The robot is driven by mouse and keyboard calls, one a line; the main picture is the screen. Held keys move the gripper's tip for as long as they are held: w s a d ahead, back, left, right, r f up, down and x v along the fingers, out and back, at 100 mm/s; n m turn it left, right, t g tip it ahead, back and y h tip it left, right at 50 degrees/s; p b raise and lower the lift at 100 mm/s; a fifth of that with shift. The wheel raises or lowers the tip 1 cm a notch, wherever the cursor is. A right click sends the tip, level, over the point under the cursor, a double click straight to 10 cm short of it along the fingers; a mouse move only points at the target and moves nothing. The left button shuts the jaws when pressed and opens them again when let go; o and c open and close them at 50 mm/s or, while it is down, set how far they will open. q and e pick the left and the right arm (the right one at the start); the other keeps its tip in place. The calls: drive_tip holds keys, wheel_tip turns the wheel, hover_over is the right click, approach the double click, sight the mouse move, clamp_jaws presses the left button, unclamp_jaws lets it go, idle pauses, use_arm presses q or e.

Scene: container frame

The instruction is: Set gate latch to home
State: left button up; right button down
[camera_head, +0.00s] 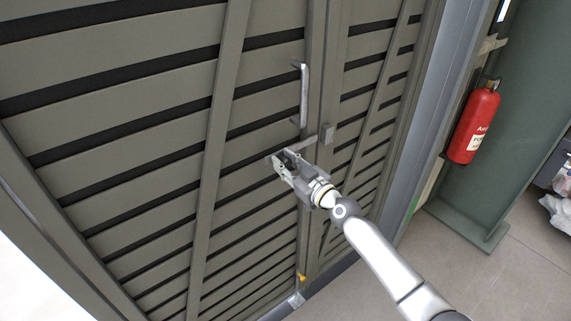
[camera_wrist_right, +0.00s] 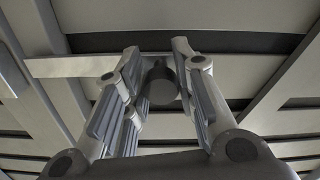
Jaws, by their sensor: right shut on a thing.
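The gate (camera_head: 255,85) is a large grey slatted one with a vertical seam right of centre. The gate latch (camera_head: 303,143) is a pale flat bar running from my gripper up and right to the seam. It also shows in the right wrist view (camera_wrist_right: 90,66), where its round dark knob (camera_wrist_right: 161,88) is between the fingers. My right gripper (camera_head: 281,161) is shut on the latch knob, at the bar's left end; it also shows in the right wrist view (camera_wrist_right: 160,90). In the head view the fingers mostly hide the knob. My left gripper is not in view.
A vertical pull handle (camera_head: 304,95) stands out just above the latch. A small block (camera_head: 328,132) sits right of the seam near the bar's other end. A red fire extinguisher (camera_head: 474,124) hangs at the right. The floor (camera_head: 455,275) at lower right is clear.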

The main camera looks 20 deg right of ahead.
drive_tip(key=d+b, duration=0.1)
drive_tip(key=w+d+b, duration=0.1)
drive_tip(key=d, duration=0.1)
drive_tip(key=shift+d+b, duration=0.1)
drive_tip(key=shift+b, duration=0.25)
drive_tip(key=c, duration=1.1)
unclamp_jaws()
drive_tip(key=shift+c, duration=0.2)
drive_tip(key=v, duration=1.2)
